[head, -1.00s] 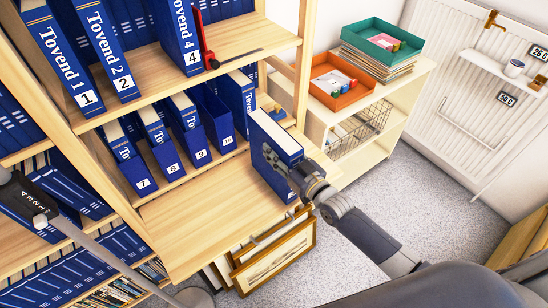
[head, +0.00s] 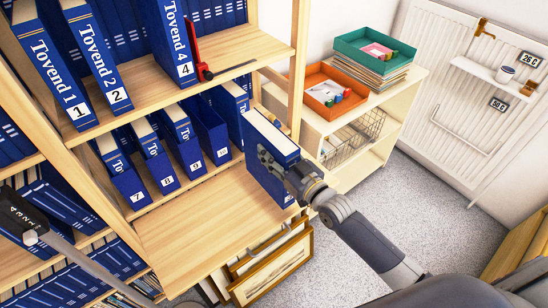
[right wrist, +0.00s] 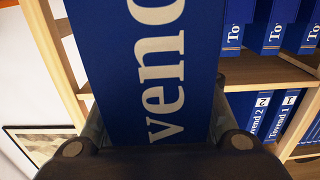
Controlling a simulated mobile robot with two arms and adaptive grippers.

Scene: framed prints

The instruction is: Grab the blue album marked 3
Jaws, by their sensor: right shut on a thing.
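My right gripper (head: 277,168) is shut on a blue album (head: 265,178), its fingers on the cover sides. The album is upright and slightly tilted, at the right end of the bare shelf board. I cannot tell whether it touches the board. In the right wrist view the album (right wrist: 150,55) shows the white letters "vend" between my right gripper's fingers (right wrist: 155,125); its number is hidden. On the upper shelf are albums 1 (head: 52,70), 2 (head: 98,58) and 4 (head: 172,40), with a gap between 2 and 4. My left gripper is not in view.
Albums 7 (head: 122,172), 8 (head: 155,155) and 9 (head: 185,140) stand behind on the middle shelf (head: 190,225). An orange tray (head: 328,92) sits on a low cabinet. Framed prints (head: 268,268) lean below. Carpet is free at right.

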